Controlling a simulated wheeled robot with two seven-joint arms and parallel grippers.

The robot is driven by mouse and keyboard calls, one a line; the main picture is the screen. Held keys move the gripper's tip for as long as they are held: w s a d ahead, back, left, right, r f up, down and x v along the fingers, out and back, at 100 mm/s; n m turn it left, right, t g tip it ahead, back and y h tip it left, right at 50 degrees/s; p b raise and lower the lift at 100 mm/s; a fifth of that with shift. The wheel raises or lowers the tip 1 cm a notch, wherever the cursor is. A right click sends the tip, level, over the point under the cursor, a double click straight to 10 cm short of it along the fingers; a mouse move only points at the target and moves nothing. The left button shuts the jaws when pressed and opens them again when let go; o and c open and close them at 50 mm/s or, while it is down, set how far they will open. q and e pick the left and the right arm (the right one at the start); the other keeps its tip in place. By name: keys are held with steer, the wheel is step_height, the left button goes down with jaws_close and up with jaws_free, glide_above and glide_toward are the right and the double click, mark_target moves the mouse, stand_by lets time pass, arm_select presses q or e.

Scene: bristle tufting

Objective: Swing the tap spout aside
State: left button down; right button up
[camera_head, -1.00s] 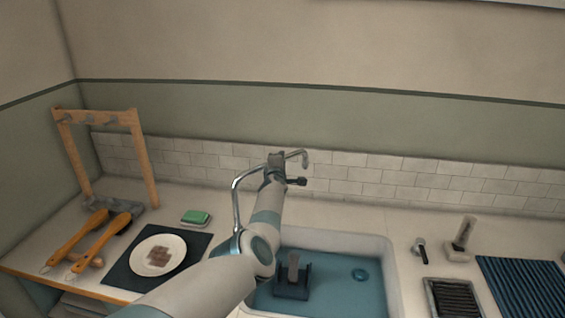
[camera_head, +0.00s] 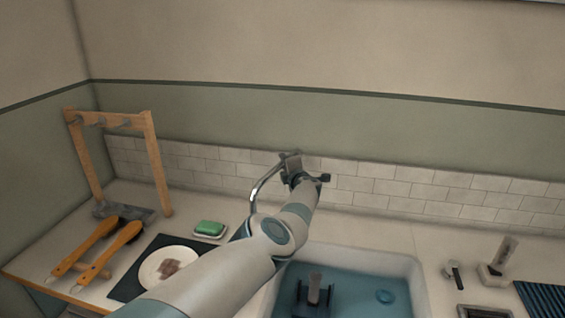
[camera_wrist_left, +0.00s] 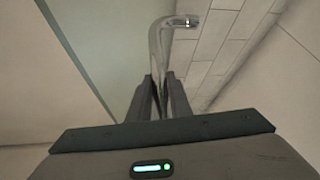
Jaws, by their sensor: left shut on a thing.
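My left gripper is shut on the spout in front of the tiled wall. In the left wrist view, the spout (camera_wrist_left: 156,45) stands between the two dark fingers (camera_wrist_left: 158,95) and its end bends to the right. My arm hides the tap's foot.
A soap dish with green soap (camera_head: 209,228), a plate (camera_head: 152,268), wooden brushes (camera_head: 98,245) and a wooden rack (camera_head: 155,165) stand at the left. A small upright item (camera_head: 497,262) stands at the right.

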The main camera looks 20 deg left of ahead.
arm_select(q)
steer(key=shift+a+f, duration=0.15)
steer(key=shift+a, duration=0.05)
steer(key=c, duration=1.6)
jaws_free()
steer(key=shift+c, duration=0.2)
arm_select(e)
steer(key=shift+s+d, duration=0.2)
steer(key=shift+d, duration=0.25)
steer(key=shift+w+a, duration=0.1)
steer(key=shift+a, duration=0.05)
